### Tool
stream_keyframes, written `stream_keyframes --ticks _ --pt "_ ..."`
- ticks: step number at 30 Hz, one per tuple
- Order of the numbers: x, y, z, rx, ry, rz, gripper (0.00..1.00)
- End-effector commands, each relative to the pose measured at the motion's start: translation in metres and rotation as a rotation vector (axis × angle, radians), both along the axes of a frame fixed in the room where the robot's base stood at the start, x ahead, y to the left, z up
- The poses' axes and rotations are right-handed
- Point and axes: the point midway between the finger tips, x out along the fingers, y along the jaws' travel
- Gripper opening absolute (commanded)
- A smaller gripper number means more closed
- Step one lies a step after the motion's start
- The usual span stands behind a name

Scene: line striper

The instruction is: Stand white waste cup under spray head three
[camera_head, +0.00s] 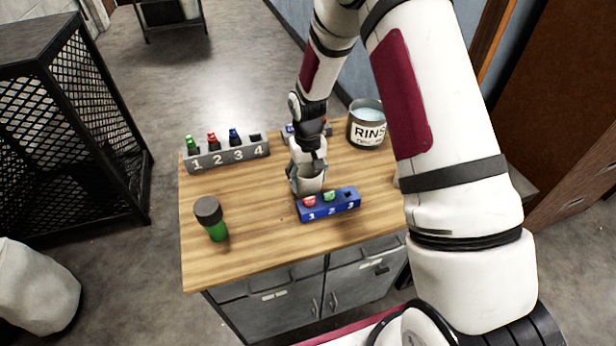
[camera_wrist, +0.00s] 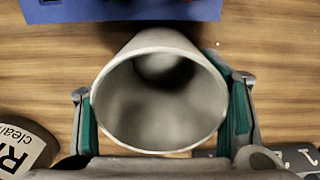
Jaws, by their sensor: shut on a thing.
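The white waste cup (camera_head: 312,183) is in my gripper (camera_head: 308,177), over the wooden table just behind the blue block. In the wrist view my gripper (camera_wrist: 161,115) has its green pads on both sides of the cup (camera_wrist: 165,60), whose open, empty mouth faces the camera. I cannot tell whether its base touches the table. The blue block (camera_head: 329,207), numbered 1, 2, 3, has a red piece at 1, a green piece at 2 and a dark opening at 3. It also shows at the top of the wrist view (camera_wrist: 120,9).
A grey rack (camera_head: 228,158) numbered 1 to 4 holds green, red and blue pieces; position 4 looks empty. A rinse can (camera_head: 367,127) stands at the back right. A dark-capped green jar (camera_head: 211,219) stands at the front left.

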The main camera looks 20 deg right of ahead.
Motion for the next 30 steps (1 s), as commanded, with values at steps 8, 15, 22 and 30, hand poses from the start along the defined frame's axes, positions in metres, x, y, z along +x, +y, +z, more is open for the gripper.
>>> stream_keyframes --ticks 8,15,22,30 --pt "0.000 0.000 -0.002 0.000 0.001 0.000 0.83" --pt "0.000 0.000 -0.002 0.000 0.001 0.000 0.83" --pt "0.002 0.000 0.019 0.000 -0.003 0.000 0.83" --pt "0.002 0.000 0.072 0.000 -0.004 -0.001 0.83"
